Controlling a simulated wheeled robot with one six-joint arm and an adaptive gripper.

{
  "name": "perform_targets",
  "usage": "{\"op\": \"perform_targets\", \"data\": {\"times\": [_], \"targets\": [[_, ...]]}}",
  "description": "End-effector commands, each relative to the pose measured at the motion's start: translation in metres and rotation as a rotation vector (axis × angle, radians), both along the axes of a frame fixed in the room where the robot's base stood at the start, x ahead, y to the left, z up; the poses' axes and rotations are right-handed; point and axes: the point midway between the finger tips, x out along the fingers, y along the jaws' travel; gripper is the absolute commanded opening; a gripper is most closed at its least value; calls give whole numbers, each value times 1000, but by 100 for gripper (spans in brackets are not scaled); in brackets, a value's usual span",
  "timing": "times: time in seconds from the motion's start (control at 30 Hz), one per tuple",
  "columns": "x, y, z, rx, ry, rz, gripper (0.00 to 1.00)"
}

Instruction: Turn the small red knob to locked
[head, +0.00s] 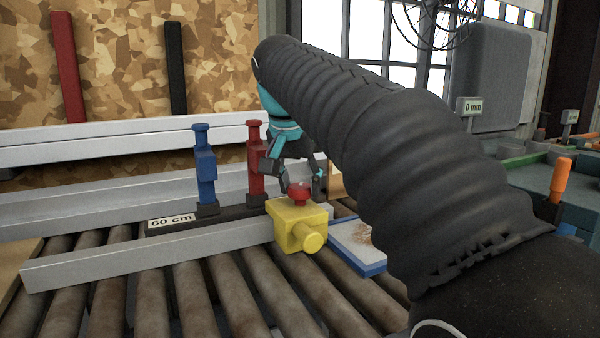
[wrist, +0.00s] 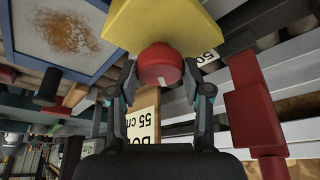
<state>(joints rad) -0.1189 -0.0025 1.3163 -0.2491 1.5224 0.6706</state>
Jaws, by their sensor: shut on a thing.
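The small red knob (head: 299,194) sits on top of the yellow block (head: 290,216), which has a round yellow stub on its front. My gripper (head: 302,187) comes down over the knob with one finger on each side. The wrist view shows the red knob (wrist: 160,64) between the two fingertips, with the yellow block (wrist: 165,22) behind it. My gripper (wrist: 159,78) is shut on the knob. A small pale mark shows on the knob's edge in the wrist view. No locked marking can be read on the block.
A red clamp post (head: 255,165) stands just left of my gripper, and a blue one (head: 205,170) stands farther left. A blue-edged white tray (head: 357,243) lies right of the block.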

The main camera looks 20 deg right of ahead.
Motion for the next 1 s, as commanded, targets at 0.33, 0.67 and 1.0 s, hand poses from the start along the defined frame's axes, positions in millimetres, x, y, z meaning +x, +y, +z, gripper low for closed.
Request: {"op": "perform_targets", "data": {"times": [0.33,0.67,1.0], "targets": [[2,1,0,0,-1,-283,14],[2,2,0,1,-1,-439,14],[2,1,0,0,-1,-482,14]]}}
